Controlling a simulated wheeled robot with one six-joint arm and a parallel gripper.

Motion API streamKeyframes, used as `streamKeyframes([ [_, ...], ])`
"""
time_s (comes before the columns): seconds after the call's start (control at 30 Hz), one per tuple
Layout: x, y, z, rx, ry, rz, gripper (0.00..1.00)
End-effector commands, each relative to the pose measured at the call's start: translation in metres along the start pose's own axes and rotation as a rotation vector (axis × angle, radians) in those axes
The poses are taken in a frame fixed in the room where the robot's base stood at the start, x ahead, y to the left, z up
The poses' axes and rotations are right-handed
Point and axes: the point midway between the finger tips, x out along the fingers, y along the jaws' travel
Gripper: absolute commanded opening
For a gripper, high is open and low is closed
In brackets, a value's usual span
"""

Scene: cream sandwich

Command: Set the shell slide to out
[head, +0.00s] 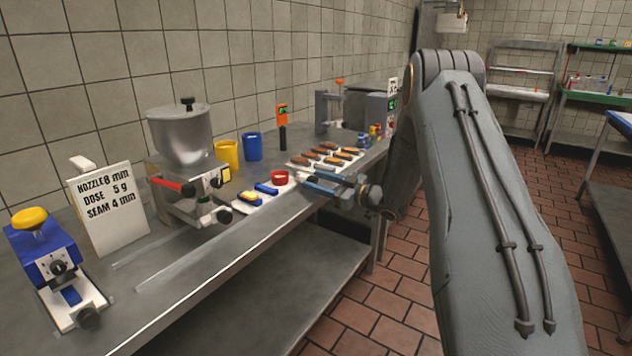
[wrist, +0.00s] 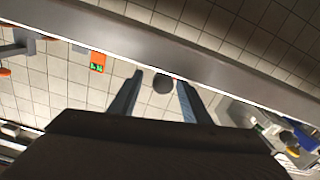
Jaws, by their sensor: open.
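My gripper (head: 308,183) is open over the front part of the bench, near the red bowl (head: 280,177). Its two fingers also show in the wrist view (wrist: 158,85), spread apart. A dark round knob (wrist: 163,84) appears between the fingers there; I cannot tell whether they touch it or which device it belongs to. No part is clearly marked as the shell slide. A tray (head: 296,162) of brown oblong shells (head: 325,155) lies behind the gripper. The white and silver hopper machine (head: 180,137) stands to the left, with a red handle and a dark front knob (head: 225,216).
A blue device with a yellow knob (head: 42,240) and a printed sign (head: 108,211) stand at the bench's left end. Yellow (head: 228,155) and blue (head: 252,147) cups stand by the wall. A post with an orange top (head: 282,114) rises behind the tray. The lower shelf (head: 260,290) is bare.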

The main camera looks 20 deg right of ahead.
Motion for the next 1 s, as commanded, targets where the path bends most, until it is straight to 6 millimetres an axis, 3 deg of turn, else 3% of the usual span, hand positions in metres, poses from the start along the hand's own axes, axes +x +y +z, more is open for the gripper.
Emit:
streamKeyframes([
  [0.2, -0.037, 0.002, 0.001, 0.0, -0.001, 0.005, 0.43],
  [0.4, -0.062, 0.003, 0.0, -0.001, 0.0, 0.005, 0.43],
  [1.0, -0.068, 0.002, 0.0, -0.001, 0.001, 0.003, 0.43],
])
